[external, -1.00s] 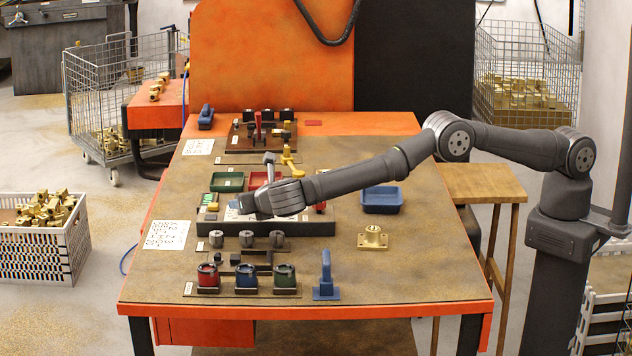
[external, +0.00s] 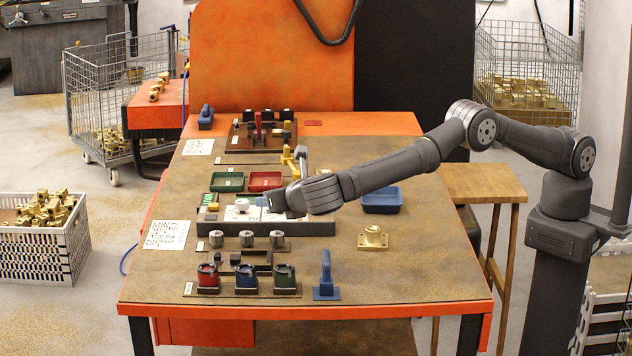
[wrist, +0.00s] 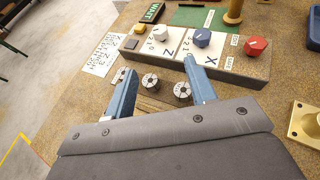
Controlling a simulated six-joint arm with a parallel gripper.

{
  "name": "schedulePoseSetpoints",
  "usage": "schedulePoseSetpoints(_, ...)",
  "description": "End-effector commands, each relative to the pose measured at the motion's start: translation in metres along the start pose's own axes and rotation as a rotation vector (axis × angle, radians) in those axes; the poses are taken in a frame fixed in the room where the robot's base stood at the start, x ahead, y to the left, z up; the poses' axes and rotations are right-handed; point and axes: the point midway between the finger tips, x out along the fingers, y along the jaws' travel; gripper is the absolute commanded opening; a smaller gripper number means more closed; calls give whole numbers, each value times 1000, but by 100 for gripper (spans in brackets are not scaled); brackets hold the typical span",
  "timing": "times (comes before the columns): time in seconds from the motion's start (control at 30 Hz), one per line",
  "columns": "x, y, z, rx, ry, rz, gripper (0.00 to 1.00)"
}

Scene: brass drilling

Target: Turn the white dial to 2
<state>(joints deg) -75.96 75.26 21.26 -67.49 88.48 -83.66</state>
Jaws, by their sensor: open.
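The white dial (external: 242,205) sits on a white marked card on the dark panel box (external: 215,228). In the wrist view the white dial (wrist: 160,33) is at the left of a row, with a blue dial (wrist: 202,38) and a red dial (wrist: 256,46) to its right. The marks beside it are too small to read surely, so I cannot tell its setting. My gripper (external: 272,203) is right of the white dial in the external view, apart from it. Its blue fingers (wrist: 160,70) are spread, with nothing held between them.
Several grey knobs (external: 247,239) stand in front of the panel. Green (external: 227,182) and red (external: 265,181) trays sit behind it. Red, blue and green cups (external: 246,274) stand nearer the front edge. A brass fitting (external: 373,238) and blue tray (external: 382,199) are right, with bare tabletop around them.

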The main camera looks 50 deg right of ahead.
Motion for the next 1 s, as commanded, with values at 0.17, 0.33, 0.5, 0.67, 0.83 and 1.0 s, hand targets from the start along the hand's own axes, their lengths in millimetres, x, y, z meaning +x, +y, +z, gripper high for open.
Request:
schedulePoseSetpoints(0.17,2,1,1,0,-1,4,51)
schedulePoseSetpoints(0.33,32,15,18,-14,-19,87,51)
schedulePoseSetpoints(0.5,89,44,53,-69,-64,286,51)
schedulePoseSetpoints(0.67,137,64,82,-149,-110,489,51)
schedulePoseSetpoints(0.83,177,74,105,-251,-148,703,51)
schedulePoseSetpoints(1.0,207,70,119,-368,-173,915,51)
